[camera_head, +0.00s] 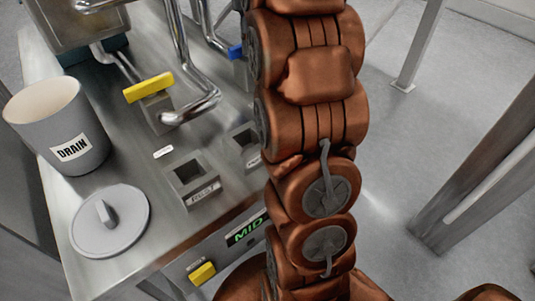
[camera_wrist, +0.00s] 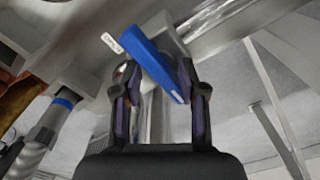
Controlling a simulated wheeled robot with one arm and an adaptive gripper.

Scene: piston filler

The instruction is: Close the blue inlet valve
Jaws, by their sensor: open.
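The blue inlet valve handle (camera_wrist: 152,60) is a flat blue bar in the wrist view, slanting from upper left to lower right. It is attached near a grey metal block at the top. My gripper (camera_wrist: 158,78) is open, with one dark finger on each side of the bar's lower part. The right finger looks very close to the bar; I cannot tell whether it touches. In the head view a small blue piece of the handle (camera_head: 235,51) shows beside my arm, which hides the rest. My gripper is hidden there.
A yellow valve handle (camera_head: 148,87) sits left of the blue one, with bent steel pipes (camera_head: 194,103) between. A DRAIN bucket (camera_head: 60,128), a round lid (camera_head: 110,221) and a REST socket (camera_head: 191,178) stand on the steel bench. A yellow button (camera_head: 202,273) is on its front.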

